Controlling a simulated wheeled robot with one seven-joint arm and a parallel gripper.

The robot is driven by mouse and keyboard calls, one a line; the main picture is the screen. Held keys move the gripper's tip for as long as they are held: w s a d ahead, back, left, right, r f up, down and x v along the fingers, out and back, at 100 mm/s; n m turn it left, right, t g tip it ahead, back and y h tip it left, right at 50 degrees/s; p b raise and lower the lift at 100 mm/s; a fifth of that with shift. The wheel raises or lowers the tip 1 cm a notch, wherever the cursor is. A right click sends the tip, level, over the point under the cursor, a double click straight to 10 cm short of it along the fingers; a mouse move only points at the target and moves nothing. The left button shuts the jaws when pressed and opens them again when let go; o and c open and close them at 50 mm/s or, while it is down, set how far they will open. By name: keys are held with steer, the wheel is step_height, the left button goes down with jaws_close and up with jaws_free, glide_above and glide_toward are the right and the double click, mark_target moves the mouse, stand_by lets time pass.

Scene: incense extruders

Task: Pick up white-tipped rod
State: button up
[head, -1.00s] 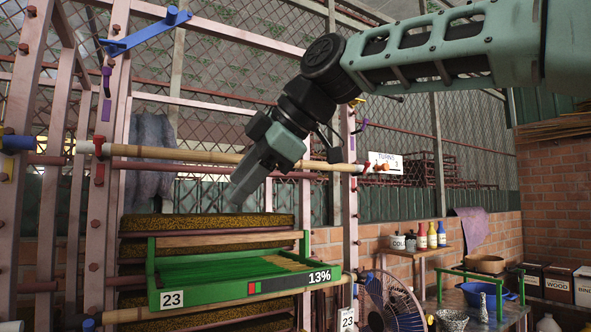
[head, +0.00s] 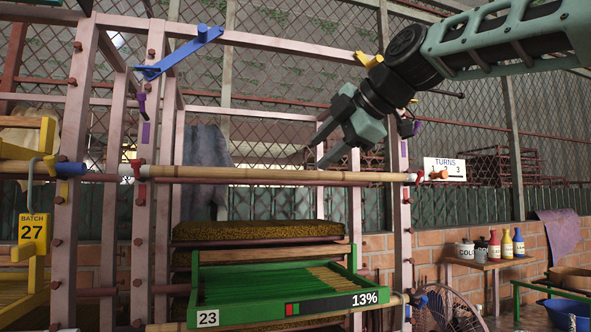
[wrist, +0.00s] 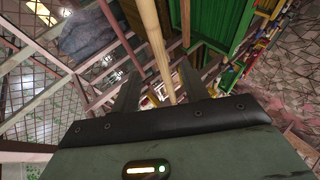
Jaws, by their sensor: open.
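A long tan bamboo rod (head: 255,174) lies level across the front of the pink rack. Nothing is between the jaws firmly.
A green tray (head: 270,312) marked 23 and 13% sits below the rod. A blue bar (head: 180,52) juts from the left post.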

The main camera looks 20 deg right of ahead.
mark_target(301, 172)
steer(key=p+x, duration=0.1)
steer(key=x, duration=0.1)
steer(key=p+x, duration=0.1)
steer(key=x, duration=0.2)
steer(key=shift+w+d+p, duration=0.1)
steer(key=shift+w+p, duration=0.25)
steer(key=shift+w, duration=0.05)
steer(key=shift+w+f, duration=0.4)
steer(key=shift+f, duration=0.05)
jaws_close()
